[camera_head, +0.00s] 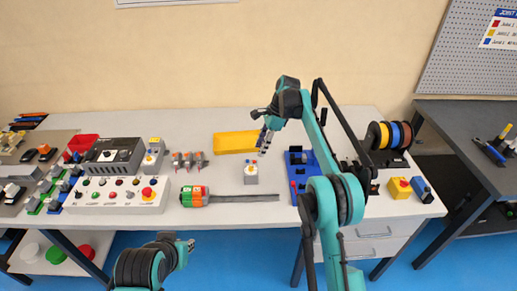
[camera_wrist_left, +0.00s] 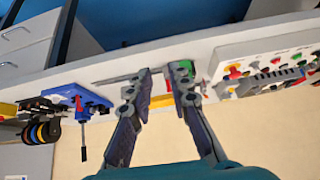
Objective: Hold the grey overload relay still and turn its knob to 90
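My left gripper (camera_head: 190,245) is low at the front, off the table edge and away from the relay. In the left wrist view my left gripper's fingers (camera_wrist_left: 166,72) are apart with nothing between them.
A yellow bin (camera_head: 236,142) lies behind the relay. A blue tool holder (camera_head: 301,178) stands right; a control box with buttons (camera_head: 108,196) stands left. Coloured spools (camera_head: 389,135) sit further right.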

